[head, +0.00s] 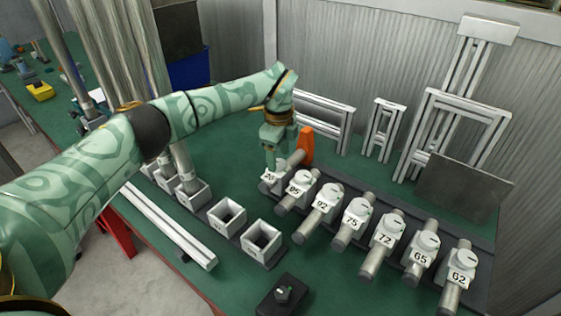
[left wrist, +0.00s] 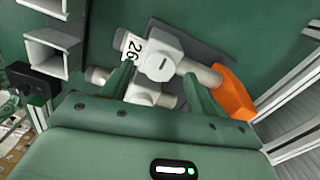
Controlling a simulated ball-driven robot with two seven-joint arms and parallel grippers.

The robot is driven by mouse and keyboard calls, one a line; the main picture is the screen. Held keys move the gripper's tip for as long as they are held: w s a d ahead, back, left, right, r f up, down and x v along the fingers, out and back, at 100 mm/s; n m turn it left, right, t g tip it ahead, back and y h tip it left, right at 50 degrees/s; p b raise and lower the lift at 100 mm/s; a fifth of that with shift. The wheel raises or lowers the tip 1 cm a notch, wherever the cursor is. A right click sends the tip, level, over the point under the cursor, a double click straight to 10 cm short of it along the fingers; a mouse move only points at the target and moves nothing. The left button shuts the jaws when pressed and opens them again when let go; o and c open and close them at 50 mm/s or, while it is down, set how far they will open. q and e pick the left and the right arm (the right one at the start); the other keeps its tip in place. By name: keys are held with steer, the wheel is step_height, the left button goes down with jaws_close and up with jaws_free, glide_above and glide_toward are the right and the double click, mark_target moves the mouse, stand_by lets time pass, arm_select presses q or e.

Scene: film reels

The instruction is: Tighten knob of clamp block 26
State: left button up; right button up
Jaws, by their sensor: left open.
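Clamp block 26 (left wrist: 131,46) is pale grey with its number on a white face, in the left wrist view. Its round knob (left wrist: 160,67) has a dark line on top. A silver bar (left wrist: 207,76) sticks out beside the block. In the head view the block (head: 270,179) is at the left end of the row, its knob hidden by my left gripper (head: 278,160). The gripper points down over it. In the left wrist view the open fingers (left wrist: 160,80) stand on either side of the block and knob; contact cannot be told. My right gripper is not in view.
Several similar numbered blocks, such as block 95 (head: 299,186) and block 62 (head: 462,264), line up to the right on bars. An orange piece (head: 306,145) stands just behind block 26. Open square sockets (head: 227,218) are in front; silver frames (head: 384,128) stand behind.

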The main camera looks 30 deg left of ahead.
arm_select(q)
steer(key=shift+f, duration=0.8)
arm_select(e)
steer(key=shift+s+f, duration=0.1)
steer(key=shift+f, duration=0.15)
arm_select(q)
steer(key=c, duration=1)
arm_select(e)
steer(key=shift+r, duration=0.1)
